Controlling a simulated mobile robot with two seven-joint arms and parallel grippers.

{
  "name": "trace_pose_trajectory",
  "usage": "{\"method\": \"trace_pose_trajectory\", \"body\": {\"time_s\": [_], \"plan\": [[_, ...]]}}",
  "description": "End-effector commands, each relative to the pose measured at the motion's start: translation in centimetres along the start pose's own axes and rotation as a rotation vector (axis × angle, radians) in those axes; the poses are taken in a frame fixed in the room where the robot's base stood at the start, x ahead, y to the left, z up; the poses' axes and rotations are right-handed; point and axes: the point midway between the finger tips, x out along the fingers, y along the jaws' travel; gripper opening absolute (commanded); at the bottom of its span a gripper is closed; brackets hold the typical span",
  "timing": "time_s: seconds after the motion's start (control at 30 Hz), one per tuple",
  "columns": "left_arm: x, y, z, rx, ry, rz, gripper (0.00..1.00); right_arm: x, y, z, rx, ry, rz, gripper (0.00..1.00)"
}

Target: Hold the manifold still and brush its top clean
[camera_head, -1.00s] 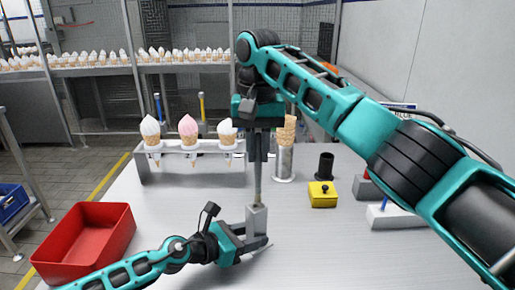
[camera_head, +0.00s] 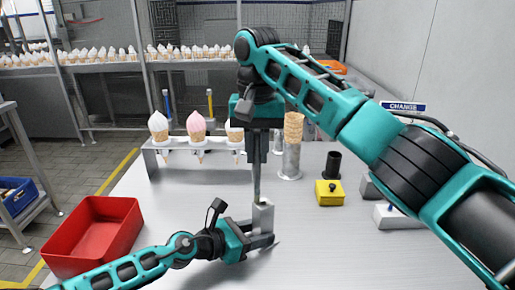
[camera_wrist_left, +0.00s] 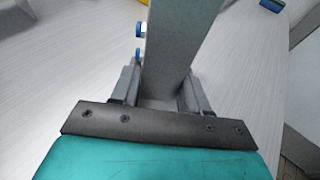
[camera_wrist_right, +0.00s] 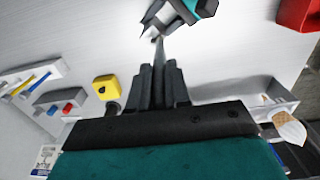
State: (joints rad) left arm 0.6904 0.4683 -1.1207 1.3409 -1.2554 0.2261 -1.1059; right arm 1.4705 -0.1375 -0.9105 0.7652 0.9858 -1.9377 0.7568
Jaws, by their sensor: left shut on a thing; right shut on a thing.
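The manifold (camera_head: 263,218) is an upright grey block on the table; in the left wrist view the manifold (camera_wrist_left: 178,45) has blue fittings on its left side. My left gripper (camera_head: 260,241) is shut on its lower part. My right gripper (camera_head: 257,152) points down above it, shut on the brush (camera_head: 257,184), a thin, upright shaft. The brush's lower end is at the left part of the manifold's top; I cannot tell whether it touches. In the right wrist view the brush (camera_wrist_right: 160,48) reaches from the fingers toward the manifold, its tip hard to make out.
A red bin (camera_head: 70,252) stands at the left. A rack (camera_head: 165,171) with several cones is behind, beside a metal cylinder (camera_head: 290,160) holding stacked cones. A yellow block (camera_head: 329,196) and black cup (camera_head: 333,165) stand to the right. The front table is clear.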

Motion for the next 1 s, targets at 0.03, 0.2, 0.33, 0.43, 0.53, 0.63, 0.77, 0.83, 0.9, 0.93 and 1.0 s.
{"method": "trace_pose_trajectory", "body": {"time_s": [0.03, 0.2, 0.33, 0.43, 0.53, 0.63, 0.77, 0.83, 0.9, 0.93, 1.0], "plan": [[0.0, 0.0, 0.0, 0.0, 0.0, 0.0, 0.16, 0.1, 0.2, -0.1, 0.002, -0.002, 0.002, 0.0], [0.0, 0.0, 0.0, 0.0, 0.0, -0.001, 0.16, 0.0, 0.8, -0.5, 0.003, -0.001, 0.003, 0.0], [0.0, 0.0, 0.0, 0.0, 0.0, -0.001, 0.16, -0.1, 1.2, -0.8, 0.004, 0.0, 0.002, 0.0], [0.0, 0.0, 0.0, 0.0, 0.0, -0.001, 0.16, -0.1, 1.5, -1.0, 0.003, 0.0, 0.002, 0.0], [0.0, 0.0, 0.0, 0.0, 0.0, -0.001, 0.16, -0.1, 1.8, -1.2, 0.003, 0.0, 0.001, 0.0], [0.0, 0.0, 0.0, 0.0, 0.0, -0.001, 0.16, -0.2, 1.9, -1.2, 0.002, 0.0, 0.001, 0.0], [0.0, 0.0, 0.0, 0.0, 0.0, -0.001, 0.16, -0.2, 1.9, -1.2, 0.002, 0.0, 0.001, 0.0], [0.0, 0.0, 0.0, 0.0, 0.0, -0.001, 0.16, -0.2, 1.9, -1.2, 0.002, 0.0, 0.001, 0.0], [0.0, 0.0, 0.0, 0.0, 0.0, -0.001, 0.16, -0.4, 1.9, -1.2, 0.002, 0.001, 0.001, 0.0], [0.0, 0.0, 0.0, 0.0, 0.0, -0.001, 0.16, -0.5, 1.8, -1.2, 0.002, 0.001, 0.001, 0.0], [0.0, 0.0, 0.0, 0.0, 0.0, -0.001, 0.16, -1.1, 1.8, -1.2, 0.001, 0.001, 0.001, 0.0]]}}
